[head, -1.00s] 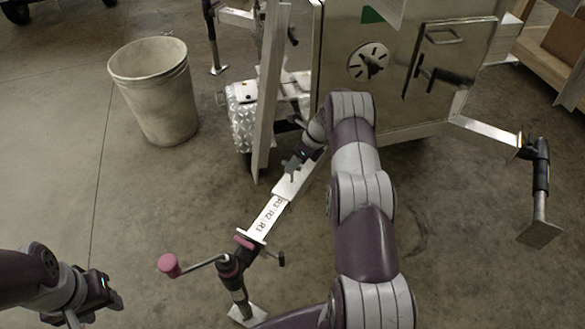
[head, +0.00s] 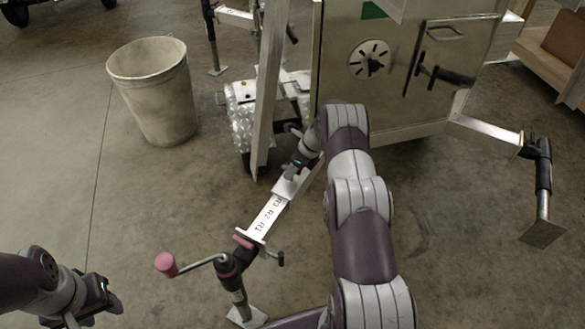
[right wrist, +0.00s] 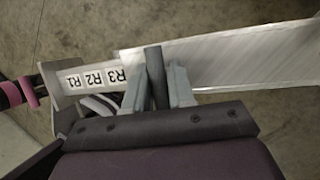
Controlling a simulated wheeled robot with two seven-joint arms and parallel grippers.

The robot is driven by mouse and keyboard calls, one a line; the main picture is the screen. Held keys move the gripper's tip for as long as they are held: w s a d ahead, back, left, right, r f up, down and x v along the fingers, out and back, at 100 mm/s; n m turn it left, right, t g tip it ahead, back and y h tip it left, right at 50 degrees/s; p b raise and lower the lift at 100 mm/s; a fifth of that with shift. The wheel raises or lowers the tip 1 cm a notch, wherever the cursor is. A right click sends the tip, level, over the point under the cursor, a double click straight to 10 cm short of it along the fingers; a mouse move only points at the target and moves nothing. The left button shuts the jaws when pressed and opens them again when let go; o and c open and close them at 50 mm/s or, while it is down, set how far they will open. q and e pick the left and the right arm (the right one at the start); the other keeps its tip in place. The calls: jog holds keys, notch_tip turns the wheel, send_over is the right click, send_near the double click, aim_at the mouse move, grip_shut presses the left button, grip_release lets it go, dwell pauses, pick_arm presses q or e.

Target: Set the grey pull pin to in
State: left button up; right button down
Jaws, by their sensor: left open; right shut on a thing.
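The grey pull pin (right wrist: 156,75) shows in the right wrist view as a dark grey cylinder between the two fingers of my right gripper (right wrist: 158,95), which is shut on it. It stands beside the R3 label, at the end of the outer sleeve of the sliding bar (right wrist: 220,65). In the head view my right gripper (head: 290,172) is at the upper part of the labelled bar (head: 267,218); the pin is too small and covered there to make out. How deep the pin sits cannot be told. My left gripper (head: 108,300) is open and empty at the lower left.
A crank with a pink knob (head: 166,264) and a jack leg (head: 233,280) stand at the bar's near end. The metal trailer box (head: 400,105) is behind my right arm. A bin (head: 152,90) stands at the upper left. The floor between bin and left gripper is clear.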

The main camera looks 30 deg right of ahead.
jog(key=shift+f, duration=0.75)
jog(key=shift+r, duration=0.15)
jog(key=c, duration=1)
grip_release()
pick_arm(q)
jog(key=shift+f, duration=0.45)
notch_tip(320, 180, up, 3)
jog(key=p, duration=0.2)
jog(key=shift+f+p, duration=0.15)
jog(key=shift+p, duration=0.2)
pick_arm(e)
jog(key=v, duration=1.2)
jog(key=shift+d+r, duration=0.15)
jog(key=shift+r, duration=0.05)
